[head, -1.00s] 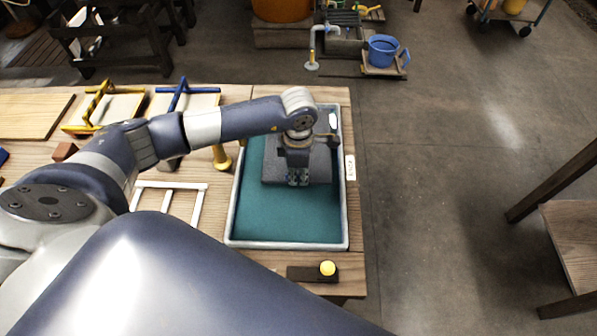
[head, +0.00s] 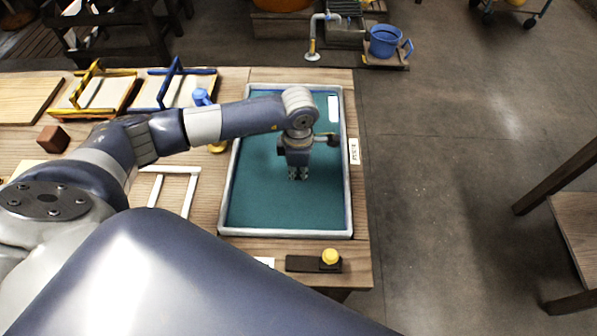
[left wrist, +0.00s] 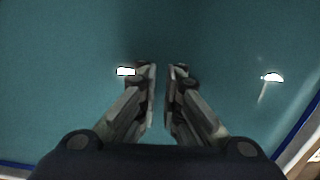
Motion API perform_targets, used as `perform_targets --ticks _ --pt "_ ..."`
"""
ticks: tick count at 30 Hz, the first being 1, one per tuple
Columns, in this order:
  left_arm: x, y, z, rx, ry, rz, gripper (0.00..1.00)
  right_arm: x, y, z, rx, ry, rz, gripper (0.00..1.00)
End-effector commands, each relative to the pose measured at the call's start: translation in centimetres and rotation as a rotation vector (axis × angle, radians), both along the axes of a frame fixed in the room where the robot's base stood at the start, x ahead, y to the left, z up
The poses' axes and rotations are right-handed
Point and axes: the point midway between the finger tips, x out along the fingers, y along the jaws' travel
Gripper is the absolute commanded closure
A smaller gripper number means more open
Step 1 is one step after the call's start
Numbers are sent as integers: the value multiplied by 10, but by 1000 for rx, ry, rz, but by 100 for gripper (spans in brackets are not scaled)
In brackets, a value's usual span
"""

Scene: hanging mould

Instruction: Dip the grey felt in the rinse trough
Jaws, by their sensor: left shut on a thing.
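The rinse trough (head: 285,233) is a pale-rimmed rectangular tray filled with teal liquid, on the right end of the wooden table. My left gripper (head: 298,175) points down over the middle of the trough, with its fingertips at or in the teal surface. It also shows in the left wrist view (left wrist: 161,72), its fingers close together with a narrow gap between them. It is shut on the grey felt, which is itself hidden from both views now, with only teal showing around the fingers. My right gripper is not in view.
Two framed moulds, yellow (head: 97,95) and blue (head: 172,92), stand at the back left. A white frame (head: 176,171) lies left of the trough. A dark block with a yellow knob (head: 330,256) sits in front. A blue bucket (head: 384,42) stands beyond the table.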

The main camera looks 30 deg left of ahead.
Motion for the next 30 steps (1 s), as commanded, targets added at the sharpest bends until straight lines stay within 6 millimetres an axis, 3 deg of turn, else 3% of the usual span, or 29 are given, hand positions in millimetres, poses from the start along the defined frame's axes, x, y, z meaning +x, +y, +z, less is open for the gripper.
perform_targets --ticks 11,24,30 --pt "2 1 0 1 -2 0 100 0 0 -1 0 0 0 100" --pt "26 12 -1 1 -2 1 100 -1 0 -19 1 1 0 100" --pt "28 13 1 0 -2 0 100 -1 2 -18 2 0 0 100"
